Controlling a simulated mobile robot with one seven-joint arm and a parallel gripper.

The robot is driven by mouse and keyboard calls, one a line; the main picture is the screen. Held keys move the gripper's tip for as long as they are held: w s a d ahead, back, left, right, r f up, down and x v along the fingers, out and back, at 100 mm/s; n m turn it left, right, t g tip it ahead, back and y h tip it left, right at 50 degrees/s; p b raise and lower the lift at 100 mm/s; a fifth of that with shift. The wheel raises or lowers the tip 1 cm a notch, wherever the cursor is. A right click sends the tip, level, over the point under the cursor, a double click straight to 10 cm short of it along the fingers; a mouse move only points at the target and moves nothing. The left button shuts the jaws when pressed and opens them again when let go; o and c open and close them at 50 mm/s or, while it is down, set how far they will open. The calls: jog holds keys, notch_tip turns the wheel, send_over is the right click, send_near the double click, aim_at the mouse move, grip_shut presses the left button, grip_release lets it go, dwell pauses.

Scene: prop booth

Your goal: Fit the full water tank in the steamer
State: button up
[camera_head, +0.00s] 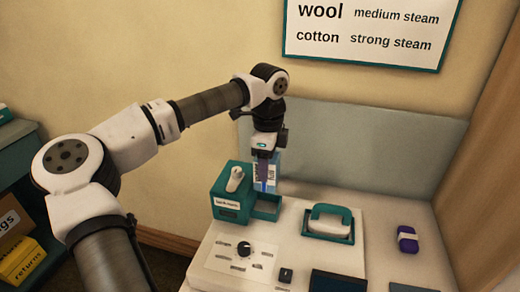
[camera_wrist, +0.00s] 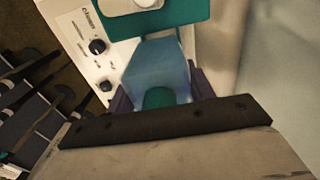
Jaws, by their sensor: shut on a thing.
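My gripper (camera_head: 265,166) points down and is shut on a translucent blue water tank (camera_head: 278,166). The tank is above the open teal bay (camera_head: 267,208) on the right side of the teal steamer (camera_head: 228,205). The steamer body (camera_wrist: 185,14) shows at the top there.
A white table carries a dial panel (camera_head: 240,257) in front of the steamer. A teal-handled iron (camera_head: 330,222), a purple-blue block (camera_head: 407,239) and dark blue pads (camera_head: 337,281) lie to the right. A grey panel (camera_head: 370,145) stands behind. A teal shelf (camera_head: 20,165) is at left.

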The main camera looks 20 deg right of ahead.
jog(key=shift+w, duration=0.25)
jog(key=shift+s+f+b, duration=0.2)
jog(key=shift+f+b, duration=0.2)
jog(key=shift+f, duration=0.25)
notch_tip(320, 180, down, 4)
jog(key=shift+f+b, duration=0.15)
jog(key=shift+b, duration=1)
jog(key=shift+w+f+b, duration=0.1)
jog(key=shift+f+b, duration=0.3)
jog(key=shift+f+b, duration=0.25)
jog(key=shift+b, duration=0.25)
jog(key=shift+f+b, duration=0.6)
jog(key=shift+f, duration=0.05)
jog(key=shift+f+b, duration=0.55)
